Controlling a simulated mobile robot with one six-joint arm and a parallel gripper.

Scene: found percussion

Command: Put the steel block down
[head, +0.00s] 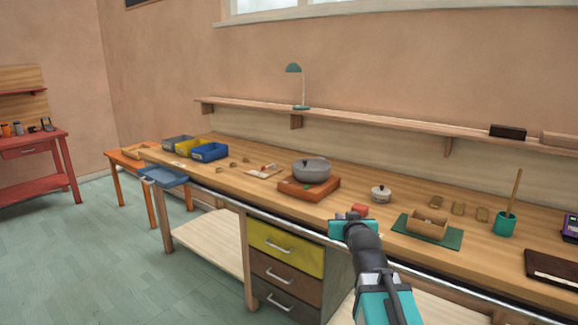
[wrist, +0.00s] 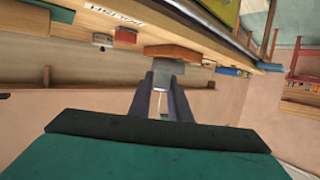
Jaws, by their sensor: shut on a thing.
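My gripper (head: 353,216) is over the front part of the long workbench (head: 385,212), seen from behind in the head view. In the wrist view my gripper (wrist: 165,82) is shut on a small grey piece, the steel block (wrist: 166,76), held between the fingertips. The block is hidden behind my gripper in the head view. The wrist view is turned nearly upside down, with the bench along the top. I cannot tell the height of the block over the bench.
A red block (head: 360,208) lies just beyond my gripper. A wooden box (head: 428,226) on a green mat (head: 452,239) is to the right.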

